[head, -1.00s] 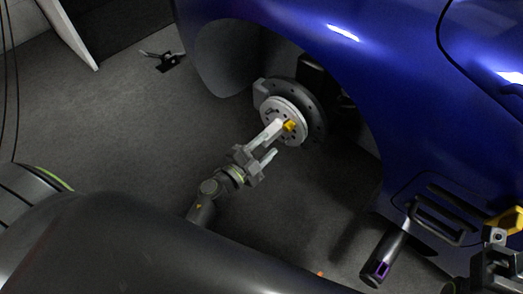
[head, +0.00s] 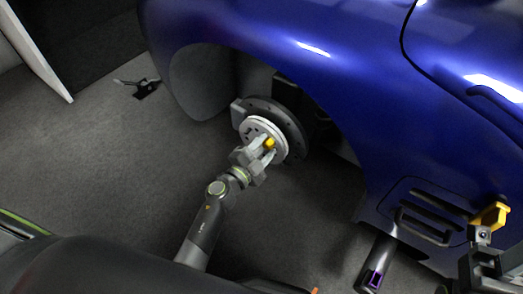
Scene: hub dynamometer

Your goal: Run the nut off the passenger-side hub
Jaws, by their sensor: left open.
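The hub (head: 256,129) is a pale disc in front of a dark round brake disc (head: 290,122), inside the wheel arch of the blue car. A yellow nut (head: 270,143) sits at the hub's middle. My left gripper (head: 263,150) is at the hub face with its fingers open, the nut showing at their tips. Whether the fingers touch the nut I cannot tell. My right gripper (head: 484,262) seems to be the dark shape at the lower right edge, partly cut off. Its fingers cannot be made out clearly.
The blue car body (head: 330,70) overhangs the hub. A yellow piece (head: 490,215) shows at the right, above the dark shape. A black cylinder with a purple-edged square (head: 376,277) is at the lower right. A small dark item (head: 145,90) lies on open floor at left.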

